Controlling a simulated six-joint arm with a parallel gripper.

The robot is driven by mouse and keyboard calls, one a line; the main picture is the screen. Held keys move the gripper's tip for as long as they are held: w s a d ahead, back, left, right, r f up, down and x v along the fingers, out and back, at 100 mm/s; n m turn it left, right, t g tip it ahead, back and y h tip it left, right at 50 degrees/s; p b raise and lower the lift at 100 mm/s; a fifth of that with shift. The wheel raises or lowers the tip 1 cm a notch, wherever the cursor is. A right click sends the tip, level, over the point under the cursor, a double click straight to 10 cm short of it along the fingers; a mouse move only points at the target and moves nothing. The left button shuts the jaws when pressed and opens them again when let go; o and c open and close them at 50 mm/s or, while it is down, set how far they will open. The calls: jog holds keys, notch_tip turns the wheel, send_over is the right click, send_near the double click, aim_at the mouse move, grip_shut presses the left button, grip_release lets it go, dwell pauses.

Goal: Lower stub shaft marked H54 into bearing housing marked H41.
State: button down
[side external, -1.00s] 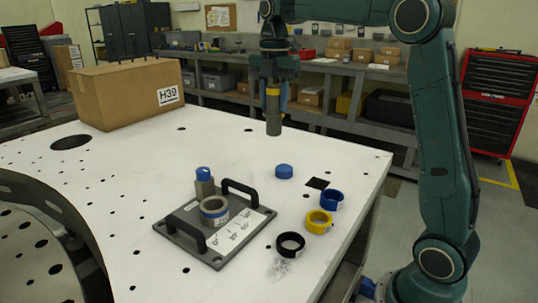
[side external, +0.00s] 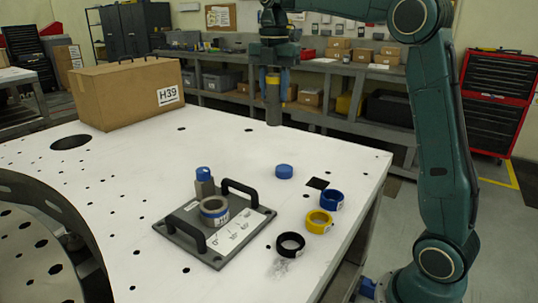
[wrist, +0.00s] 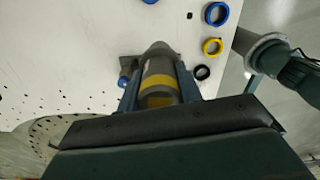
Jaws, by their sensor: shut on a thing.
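My gripper (side external: 273,80) is shut on a grey stub shaft (side external: 273,108) with a yellow band near its top. The shaft hangs upright above the far part of the white table, and no marking on it is readable. In the wrist view the shaft (wrist: 159,68) sits between the fingers. The bearing housing (side external: 214,217), a round collar with a blue band and a small label, is on a dark base plate (side external: 186,240) nearer the camera. The shaft is apart from it, up and to the right in the picture. In the wrist view the housing is hidden.
The plate carries two black handles (side external: 243,188) and a blue-topped post (side external: 204,183). A blue cap (side external: 284,171) and blue (side external: 332,200), yellow (side external: 319,222) and black (side external: 290,244) rings lie to the right. A cardboard box (side external: 125,95) marked H39 stands at the back left.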

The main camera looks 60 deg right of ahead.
jog(key=shift+a, duration=0.1)
jog(key=shift+w+a+f+m, duration=0.3)
jog(key=shift+a+m, duration=0.3)
jog(key=shift+a, duration=0.05)
jog(key=w+a+f+m, duration=0.1)
jog(key=a+f+m, duration=0.2)
jog(key=a+m, duration=0.4)
jog(key=w+a+f+m, duration=0.2)
jog(key=a+f+m, duration=0.2)
jog(key=a+m, duration=0.3)
jog(key=shift+w+a+m, duration=0.25)
jog(key=shift+a+m, duration=0.15)
jog(key=shift+a, duration=1.3)
jog(key=shift+f, duration=0.45)
notch_tip(320, 180, down, 10)
dwell(1.2)
jog(key=shift+f, duration=0.2)
dwell(0.6)
